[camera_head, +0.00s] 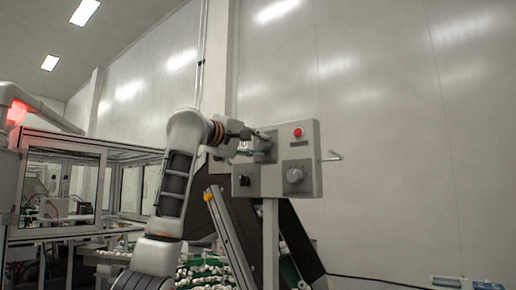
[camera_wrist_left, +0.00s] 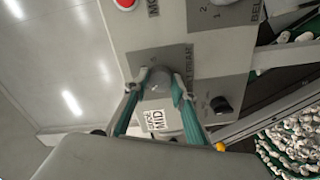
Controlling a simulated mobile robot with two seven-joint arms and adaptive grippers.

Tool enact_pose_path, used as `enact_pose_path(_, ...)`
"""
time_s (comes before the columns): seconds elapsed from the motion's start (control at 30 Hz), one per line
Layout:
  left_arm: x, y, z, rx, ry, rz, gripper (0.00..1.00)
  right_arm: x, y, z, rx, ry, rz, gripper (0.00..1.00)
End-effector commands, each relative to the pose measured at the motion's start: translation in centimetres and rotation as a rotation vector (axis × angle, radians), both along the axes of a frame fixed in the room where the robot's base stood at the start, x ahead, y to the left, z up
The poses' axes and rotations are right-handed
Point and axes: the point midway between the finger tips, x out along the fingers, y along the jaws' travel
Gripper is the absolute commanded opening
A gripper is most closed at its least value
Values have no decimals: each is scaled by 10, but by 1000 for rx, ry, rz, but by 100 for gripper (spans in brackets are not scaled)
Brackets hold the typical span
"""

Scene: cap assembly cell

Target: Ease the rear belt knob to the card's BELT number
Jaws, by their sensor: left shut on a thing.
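The control box (camera_head: 310,158) stands on a post. My left gripper (camera_head: 262,144) reaches its upper left part. In the left wrist view, my left gripper (camera_wrist_left: 159,84) has its teal fingers shut on a grey knob (camera_wrist_left: 158,77). The label beside that knob is partly hidden by a finger and seems to end in "REAR". A white card (camera_wrist_left: 156,123) shows between the fingers, with a word like "MID"; I cannot read a BELT number on it. A numbered dial with a BELT label (camera_wrist_left: 251,12) sits at the top edge. My right gripper is out of view.
A red button (camera_head: 298,132), a grey dial knob (camera_head: 294,175) and a black knob (camera_head: 244,180) are on the box face. The black knob (camera_wrist_left: 221,105) is close to the fingers. A bent rod (camera_head: 332,156) sticks out on the right. A dark inclined conveyor (camera_head: 300,238) stands behind.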

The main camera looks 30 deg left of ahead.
Motion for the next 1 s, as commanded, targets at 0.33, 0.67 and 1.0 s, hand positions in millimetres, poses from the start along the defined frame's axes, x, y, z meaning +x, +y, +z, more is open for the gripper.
enact_pose_path(0.33,0,0,0,-78,6,1,4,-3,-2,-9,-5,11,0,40)
enact_pose_path(0.67,0,1,0,-82,6,1,4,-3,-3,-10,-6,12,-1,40)
enact_pose_path(1.0,0,0,0,-81,6,1,42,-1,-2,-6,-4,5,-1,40)
